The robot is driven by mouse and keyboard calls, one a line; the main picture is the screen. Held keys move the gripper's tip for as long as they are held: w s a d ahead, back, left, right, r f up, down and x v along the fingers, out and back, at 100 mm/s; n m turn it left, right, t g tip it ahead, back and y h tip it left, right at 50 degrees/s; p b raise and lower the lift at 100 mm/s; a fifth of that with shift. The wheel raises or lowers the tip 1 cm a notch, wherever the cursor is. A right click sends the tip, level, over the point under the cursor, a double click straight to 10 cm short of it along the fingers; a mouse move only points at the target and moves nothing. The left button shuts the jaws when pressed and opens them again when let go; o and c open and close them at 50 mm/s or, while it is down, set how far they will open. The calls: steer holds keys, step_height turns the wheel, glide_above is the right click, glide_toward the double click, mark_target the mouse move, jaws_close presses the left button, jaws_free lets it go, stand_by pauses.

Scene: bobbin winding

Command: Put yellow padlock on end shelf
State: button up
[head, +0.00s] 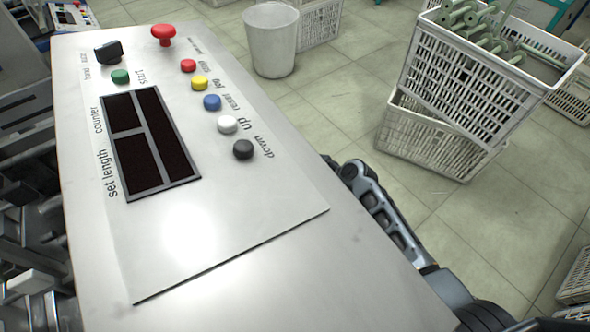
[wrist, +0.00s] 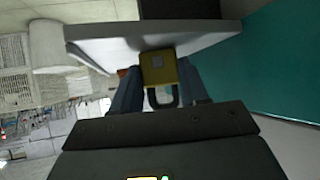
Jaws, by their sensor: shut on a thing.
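The yellow padlock (wrist: 157,66) is between the two fingers of my gripper (wrist: 160,80) in the wrist view, which is shut on it. Its dark shackle points toward the wrist and its body toward a pale grey slab (wrist: 105,47). The slab may be the end shelf; I cannot tell for sure. The padlock's far edge overlaps the slab's edge in the picture, and whether they touch is unclear. In the head view neither the padlock nor my gripper shows; part of my arm shows beyond the machine cabinet.
In the head view a metal cabinet top (head: 240,275) with a control panel (head: 220,235) fills the left. A white bin (head: 272,45) and stacked crates (head: 435,140) stand on the tiled floor. A teal surface (wrist: 285,65) lies at the right in the wrist view.

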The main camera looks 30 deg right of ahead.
steer(key=o, duration=1.2)
steer(key=shift+r, duration=0.1)
steer(key=v, duration=1.2)
